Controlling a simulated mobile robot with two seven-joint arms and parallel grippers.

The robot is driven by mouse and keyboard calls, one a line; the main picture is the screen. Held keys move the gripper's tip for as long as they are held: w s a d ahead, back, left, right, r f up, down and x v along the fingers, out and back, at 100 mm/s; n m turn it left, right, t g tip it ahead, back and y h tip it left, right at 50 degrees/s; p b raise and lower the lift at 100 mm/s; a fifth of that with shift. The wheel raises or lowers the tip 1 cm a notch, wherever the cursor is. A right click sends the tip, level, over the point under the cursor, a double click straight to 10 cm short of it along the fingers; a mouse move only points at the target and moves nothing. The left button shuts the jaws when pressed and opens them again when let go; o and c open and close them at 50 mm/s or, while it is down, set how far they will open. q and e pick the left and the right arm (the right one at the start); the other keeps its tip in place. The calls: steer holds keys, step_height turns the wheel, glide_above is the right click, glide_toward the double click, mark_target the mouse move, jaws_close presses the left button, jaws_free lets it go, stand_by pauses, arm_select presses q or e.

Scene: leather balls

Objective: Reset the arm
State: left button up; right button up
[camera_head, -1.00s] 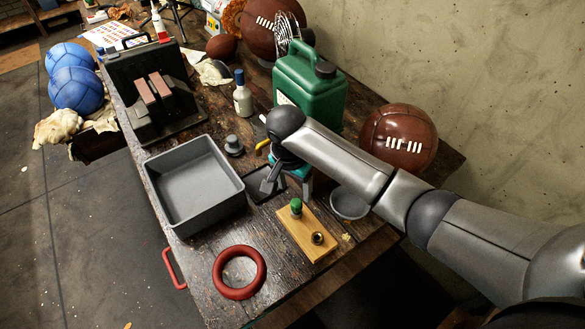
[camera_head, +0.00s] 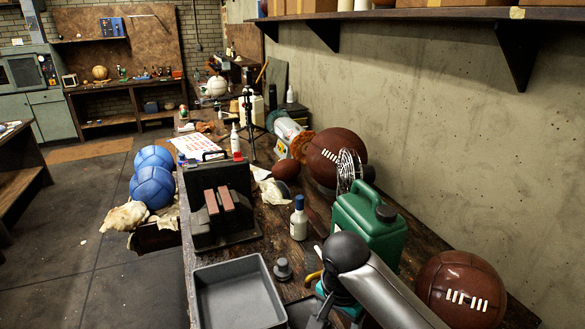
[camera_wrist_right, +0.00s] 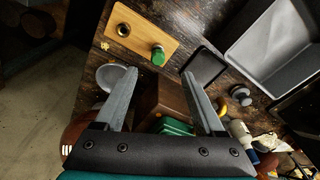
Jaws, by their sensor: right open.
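My right arm (camera_head: 375,285) reaches in from the lower right of the head view over the workbench. Its gripper is at the bottom edge there, partly cut off. In the right wrist view my right gripper (camera_wrist_right: 158,73) has its two fingers spread apart with nothing held between them. Behind and below the fingers are a brown block-like shape (camera_wrist_right: 165,97) and a green thing (camera_wrist_right: 175,126), partly hidden. My left gripper is in neither view.
The grey tray (camera_head: 237,290), green jug (camera_head: 366,226) and brown leather ball (camera_head: 460,290) surround the arm on the bench. A wooden board (camera_wrist_right: 139,32) with a green-topped peg (camera_wrist_right: 158,55) lies near the gripper. A concrete wall (camera_head: 450,150) stands right.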

steer(key=s+a+f+n+t+y, duration=0.15)
steer(key=s+f+n, duration=0.3)
steer(key=s, duration=0.55)
steer(key=s+d+r+n+t, duration=0.1)
steer(key=s+d+n, duration=0.55)
steer(key=s, duration=0.35)
step_height(320, 180, down, 30)
steer(key=s+g+b, duration=0.1)
steer(key=s+b, duration=0.1)
steer(key=b, duration=0.7)
steer(key=s+d+f+b, duration=0.1)
steer(key=s+f+b, duration=0.3)
steer(key=s+f, duration=0.4)
steer(key=s+d+f+g+b, duration=0.1)
steer(key=s+f+b, duration=0.3)
steer(key=f, duration=1.1)
steer(key=s+d+h, duration=0.1)
steer(key=s, duration=0.2)
steer(key=shift+s+d+b, duration=0.25)
steer(key=shift+s+b, duration=0.1)
steer(key=shift+f+g, duration=0.1)
steer(key=shift+g, duration=0.15)
